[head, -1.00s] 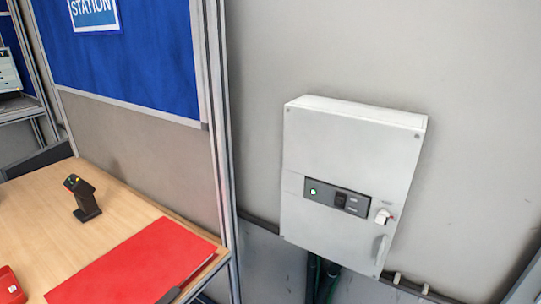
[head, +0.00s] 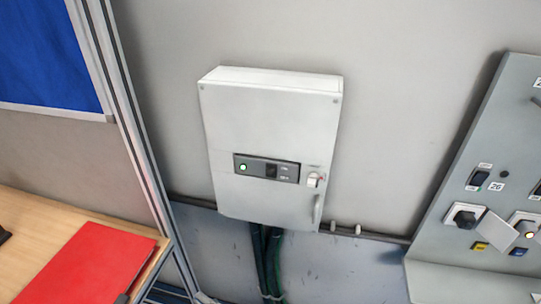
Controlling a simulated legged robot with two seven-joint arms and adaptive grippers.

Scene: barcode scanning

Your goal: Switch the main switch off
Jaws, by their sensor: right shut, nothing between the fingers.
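A light grey switch box (head: 260,120) hangs on the wall near the middle of the head view. Its dark control panel (head: 256,166) holds a round lamp (head: 243,167), pale with a green tint, and a black switch (head: 271,171). The small labels are too blurred to read, so I cannot tell which control is marked as main. A handle (head: 318,208) sits below the knob. I see neither gripper clearly; nothing touches the box.
A grey control board (head: 476,180) with sockets and switches stands at the right. A wooden table (head: 40,215) with a red folder (head: 90,265) is at lower left, beside a metal frame post (head: 125,110). Dark cables (head: 266,262) run below the box. The space before the box looks clear.

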